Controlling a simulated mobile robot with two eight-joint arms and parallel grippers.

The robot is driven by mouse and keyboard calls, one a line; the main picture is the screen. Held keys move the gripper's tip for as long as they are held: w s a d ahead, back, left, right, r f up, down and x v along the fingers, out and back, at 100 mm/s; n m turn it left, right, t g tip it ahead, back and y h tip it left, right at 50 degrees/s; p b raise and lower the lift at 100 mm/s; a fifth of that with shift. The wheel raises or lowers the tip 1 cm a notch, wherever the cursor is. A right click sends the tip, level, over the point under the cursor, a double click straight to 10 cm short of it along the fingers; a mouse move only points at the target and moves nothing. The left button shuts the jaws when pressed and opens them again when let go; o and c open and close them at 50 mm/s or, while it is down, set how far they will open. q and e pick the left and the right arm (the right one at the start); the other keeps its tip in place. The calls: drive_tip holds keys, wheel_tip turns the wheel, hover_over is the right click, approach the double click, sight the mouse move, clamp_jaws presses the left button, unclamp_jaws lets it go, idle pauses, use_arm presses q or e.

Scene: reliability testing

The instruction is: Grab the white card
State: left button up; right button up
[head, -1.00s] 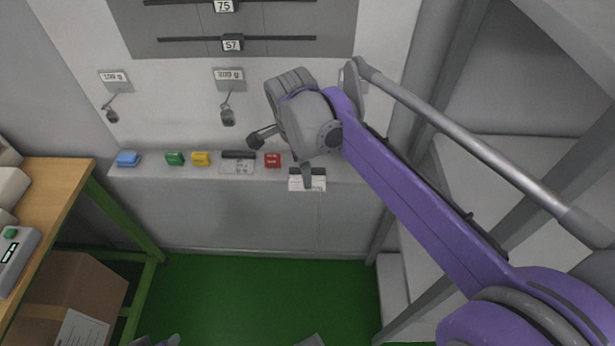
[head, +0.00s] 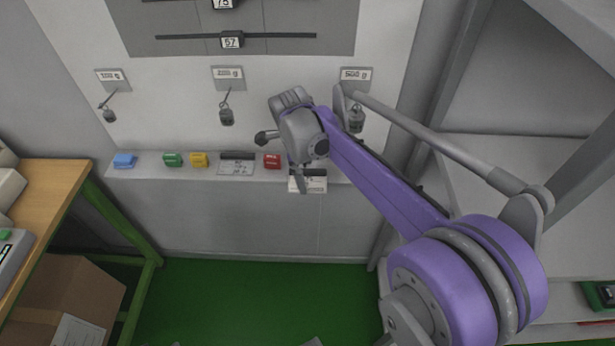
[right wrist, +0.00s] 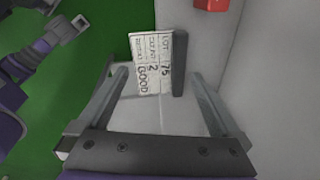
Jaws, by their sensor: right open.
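The white card (head: 316,185) hangs at the front edge of the wall ledge, below a dark strip. In the right wrist view the white card (right wrist: 152,62) carries handwritten lines, among them "LOT 75" and "GOOD", with the dark strip along its right side. My right gripper (right wrist: 160,78) is open, with its two fingers spread to either side of the card and no visible grip on it. In the head view a finger of it overlaps the card's left part. A grey and purple part of mine, perhaps the left gripper (right wrist: 62,30), shows small at the upper left.
The ledge (head: 215,174) also bears blue (head: 124,160), green (head: 172,159), yellow (head: 199,159) and red (head: 272,161) blocks and another card (head: 236,169). Weights hang on hooks above. A wooden table (head: 50,190) stands left, a grey shelf (head: 500,170) right.

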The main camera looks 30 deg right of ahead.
drive_tip(key=shift+d+f, duration=0.15)
drive_tip(key=shift+f, duration=0.7)
drive_tip(key=c, duration=1)
